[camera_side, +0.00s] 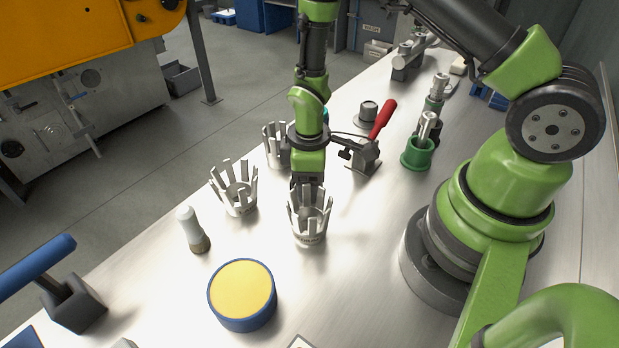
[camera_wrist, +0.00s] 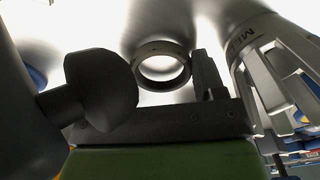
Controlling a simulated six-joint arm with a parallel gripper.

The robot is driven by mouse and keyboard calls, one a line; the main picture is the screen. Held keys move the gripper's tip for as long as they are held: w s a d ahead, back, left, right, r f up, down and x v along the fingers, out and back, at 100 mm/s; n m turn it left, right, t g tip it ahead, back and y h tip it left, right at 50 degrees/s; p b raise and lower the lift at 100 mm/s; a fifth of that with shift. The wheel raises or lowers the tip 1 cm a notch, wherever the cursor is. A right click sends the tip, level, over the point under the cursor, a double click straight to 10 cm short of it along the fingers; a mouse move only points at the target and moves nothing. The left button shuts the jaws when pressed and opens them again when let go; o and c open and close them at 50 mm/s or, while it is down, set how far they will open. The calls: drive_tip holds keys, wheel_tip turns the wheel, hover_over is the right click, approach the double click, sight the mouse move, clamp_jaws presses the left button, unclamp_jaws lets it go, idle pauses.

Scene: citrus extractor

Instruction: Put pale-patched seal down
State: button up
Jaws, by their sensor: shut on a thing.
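My gripper (camera_side: 308,183) points down in the side view, just behind the upper prongs of a metal pronged cup (camera_side: 309,226). In the wrist view my gripper (camera_wrist: 172,85) is shut on a grey ring, the seal (camera_wrist: 139,65). The ring lies between the dark parts of the jaws, with bright metal bench showing through its hole. The ring's pale patches are hard to make out. The seal is hidden in the side view. The pronged cup also stands close at the right of the wrist view (camera_wrist: 247,42), with lettering on its wall.
Two more pronged cups (camera_side: 238,197) (camera_side: 275,150) stand to the left and behind. A white-topped brush-like piece (camera_side: 189,226), a blue-rimmed yellow round pad (camera_side: 242,284), a red-handled clamp (camera_side: 365,153) and a green holder (camera_side: 417,153) stand around. Bare bench (camera_side: 355,265) lies at front right.

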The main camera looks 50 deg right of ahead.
drive_tip(key=shift+f, duration=0.35)
drive_tip(key=o, duration=1)
drive_tip(key=shift+r, duration=0.1)
drive_tip(key=s+r+m+t, duration=0.2)
drive_tip(key=s+r+m, duration=0.1)
drive_tip(key=r, duration=1.1)
drive_tip(key=s+r+m+t+y, duration=0.1)
drive_tip(key=s+r+m, duration=0.3)
drive_tip(key=r, duration=1)
drive_tip(key=shift+s+a+m+t, duration=0.2)
drive_tip(key=shift+a+m+t, duration=0.15)
drive_tip(key=shift+t, duration=0.55)
drive_tip(key=shift+o, duration=0.3)
drive_tip(key=s+r+m+t+y, duration=0.1)
drive_tip(key=s+r+m+t, duration=0.1)
drive_tip(key=s, duration=0.3)
drive_tip(key=shift+s+a+r+m, duration=0.4)
drive_tip(key=shift+r+m, duration=0.1)
drive_tip(key=shift+m, duration=0.15)
